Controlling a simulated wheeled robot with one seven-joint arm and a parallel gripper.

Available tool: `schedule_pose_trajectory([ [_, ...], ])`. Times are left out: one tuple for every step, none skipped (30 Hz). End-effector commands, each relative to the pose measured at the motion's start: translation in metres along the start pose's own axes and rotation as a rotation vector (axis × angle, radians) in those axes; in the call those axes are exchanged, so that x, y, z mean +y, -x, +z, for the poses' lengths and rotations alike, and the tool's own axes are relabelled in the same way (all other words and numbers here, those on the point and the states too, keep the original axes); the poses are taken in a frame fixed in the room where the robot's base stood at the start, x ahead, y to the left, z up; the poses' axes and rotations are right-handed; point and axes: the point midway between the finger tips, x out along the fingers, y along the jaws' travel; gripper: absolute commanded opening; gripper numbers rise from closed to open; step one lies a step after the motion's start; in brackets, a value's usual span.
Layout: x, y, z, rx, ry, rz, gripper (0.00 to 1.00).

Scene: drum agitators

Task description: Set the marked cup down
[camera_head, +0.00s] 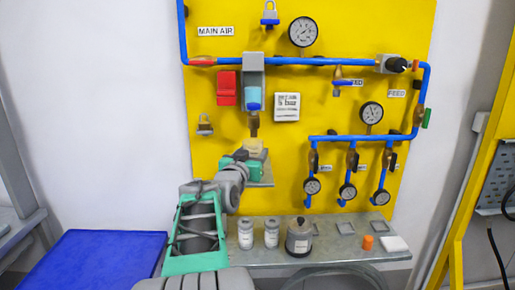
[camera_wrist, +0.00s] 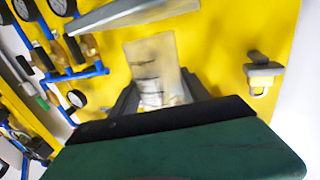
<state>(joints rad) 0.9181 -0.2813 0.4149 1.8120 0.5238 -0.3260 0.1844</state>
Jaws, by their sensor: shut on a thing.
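The marked cup (camera_wrist: 150,62) is pale and translucent, with dark marks on its side. My gripper (camera_wrist: 160,98) is shut on it, with a dark finger on each side. In the head view the cup (camera_head: 254,147) is a small cream shape at the end of my gripper (camera_head: 248,158), in front of the yellow panel. It is below the filter unit with the blue bowl (camera_head: 253,100) and its brass drain. A small grey shelf (camera_head: 266,178) is just below; it shows in the wrist view too (camera_wrist: 135,12). I cannot tell whether cup and shelf touch.
The grey bench (camera_head: 330,250) below carries two small jars (camera_head: 246,233), a larger lidded pot (camera_head: 299,237), an orange piece (camera_head: 368,242) and a white block (camera_head: 394,243). Blue pipes (camera_head: 320,62) and several gauges are on the panel. A padlock (camera_head: 205,124) hangs left of my gripper.

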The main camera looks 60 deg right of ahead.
Motion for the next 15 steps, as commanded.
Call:
schedule_pose_trajectory([
  [0.001,-0.011,-0.005,-0.005,0.002,0.001,0.16],
  [0.0,-0.016,-0.004,-0.005,0.001,-0.002,0.16],
  [0.001,-0.015,0.009,-0.006,0.002,-0.001,0.16],
  [0.001,-0.014,0.013,-0.005,0.001,-0.001,0.16],
  [0.002,-0.014,0.015,-0.003,0.001,-0.001,0.16],
  [0.002,-0.014,0.016,-0.001,0.001,-0.001,0.16],
  [0.002,-0.014,0.016,0.0,0.001,0.0,0.16],
  [0.002,-0.014,0.015,0.0,0.0,0.001,0.16],
  [0.003,-0.014,0.015,0.0,0.0,0.002,0.16],
  [0.003,-0.014,0.015,0.0,0.0,0.002,0.16],
  [0.003,-0.014,0.015,-0.001,0.001,0.002,0.16],
  [0.003,-0.014,0.015,-0.001,0.001,0.002,0.16],
  [0.003,-0.014,0.016,-0.001,0.001,0.002,0.16],
  [0.003,-0.014,0.017,-0.001,0.001,0.002,0.16],
  [0.003,-0.014,0.019,-0.001,0.001,0.002,0.16],
])
